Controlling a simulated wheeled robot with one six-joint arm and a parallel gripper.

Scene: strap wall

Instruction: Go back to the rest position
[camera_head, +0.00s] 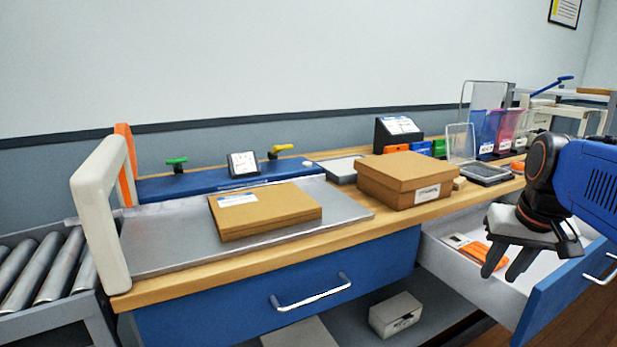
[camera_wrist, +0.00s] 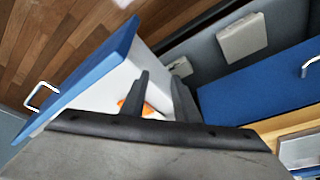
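My gripper (camera_head: 505,262) is at the right in the head view, hanging over the open drawer (camera_head: 445,231) with its two fingers pointing down. The fingers stand apart with nothing seen between them. In the wrist view my gripper (camera_wrist: 160,95) also shows its two dark fingers apart, above the drawer (camera_wrist: 95,85). An orange item (camera_head: 474,252) lies in the drawer beside a small whitish item (camera_head: 456,240). The orange item also shows in part behind the fingers in the wrist view (camera_wrist: 147,110).
A closed blue drawer (camera_head: 210,312) is left of the open one. On the bench are a flat carton (camera_head: 265,212) on a metal plate (camera_head: 160,245) and a larger brown box (camera_head: 405,180). A white box (camera_head: 396,314) sits on the lower shelf. Rollers (camera_head: 40,270) stand at the left.

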